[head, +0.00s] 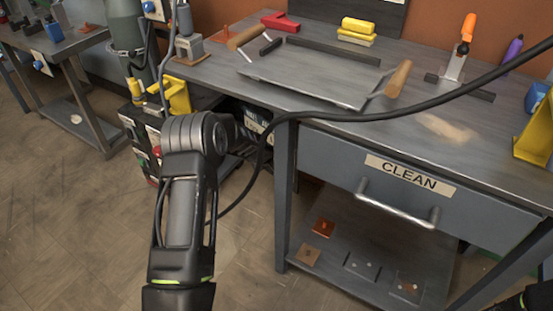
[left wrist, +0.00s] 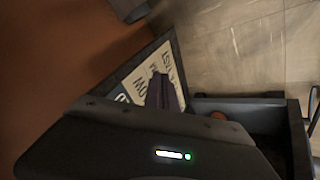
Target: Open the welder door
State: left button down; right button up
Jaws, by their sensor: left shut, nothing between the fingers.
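The welder (head: 143,135), a dark box with red and green controls, stands in the head view left of the workbench, partly behind my left arm. In the left wrist view a dark-edged panel with a cream lettered label (left wrist: 137,82) sits at an angle; it looks like part of the welder, but I cannot tell if it is the door or how far it stands open. My left gripper (left wrist: 166,92) is shut and empty, its fingers in front of the label; touching or apart is unclear. The head view hides its fingers.
The workbench (head: 330,135) with a drawer marked CLEAN stands to the right, holding a metal tray (head: 315,82) and tools. A black cable (head: 400,114) crosses it and hangs near my left arm. Floor (head: 70,220) at the left is clear.

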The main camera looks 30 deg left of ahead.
pick_arm(q)
jog(key=v, duration=0.3)
jog(key=shift+s+d+r+p, duration=0.15)
jog(key=shift+d+r+p, duration=0.1)
jog(key=shift+d+p, duration=0.2)
